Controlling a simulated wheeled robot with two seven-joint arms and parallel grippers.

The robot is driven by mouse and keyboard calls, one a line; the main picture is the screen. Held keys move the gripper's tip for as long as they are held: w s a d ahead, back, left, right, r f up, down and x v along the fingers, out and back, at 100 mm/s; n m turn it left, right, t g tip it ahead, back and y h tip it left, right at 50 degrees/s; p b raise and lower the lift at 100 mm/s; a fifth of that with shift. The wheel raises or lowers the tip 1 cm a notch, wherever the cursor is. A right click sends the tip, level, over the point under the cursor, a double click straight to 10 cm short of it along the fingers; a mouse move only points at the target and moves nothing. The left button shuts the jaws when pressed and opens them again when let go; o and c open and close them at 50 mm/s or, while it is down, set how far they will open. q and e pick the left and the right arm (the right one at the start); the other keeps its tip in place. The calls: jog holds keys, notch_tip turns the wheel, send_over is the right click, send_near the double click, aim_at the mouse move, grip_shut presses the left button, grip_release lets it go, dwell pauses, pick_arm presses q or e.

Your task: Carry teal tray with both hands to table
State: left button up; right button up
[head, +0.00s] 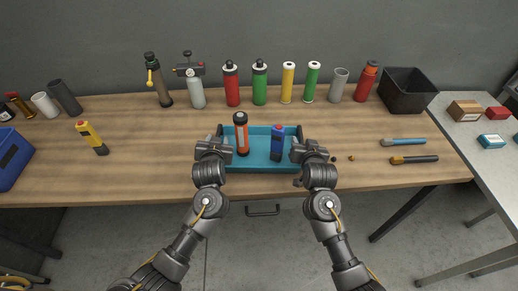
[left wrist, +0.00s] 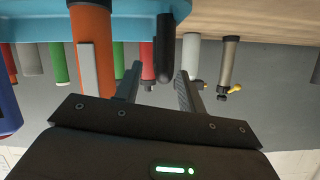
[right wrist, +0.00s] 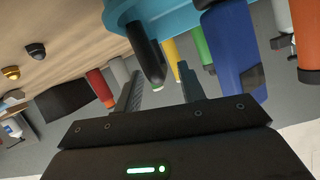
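The teal tray (head: 262,168) sits on the wooden workbench near its front edge. It holds an orange cylinder with black ends (head: 241,134) and a blue object (head: 277,143). My left gripper (head: 213,143) is at the tray's left end, and my right gripper (head: 303,143) is at its right end. In the left wrist view, a black handle (left wrist: 164,50) lies just beyond the spread fingers (left wrist: 157,82). In the right wrist view, the other handle (right wrist: 148,55) lies ahead of the spread fingers (right wrist: 160,80). Neither gripper is visibly clamped on a handle.
The workbench (head: 150,165) holds a back row of canisters, such as a red one (head: 232,88), and a black bin (head: 407,92). Two brushes (head: 413,160) lie right. A grey table (head: 480,145) with small boxes stands far right. A blue bin (head: 10,160) is left.

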pick_arm(q)
jog(key=shift+x, duration=1.3)
pick_arm(e)
jog(key=shift+x, duration=1.3)
pick_arm(q)
grip_shut()
pick_arm(e)
grip_shut()
pick_arm(q)
jog(key=shift+r, duration=0.1)
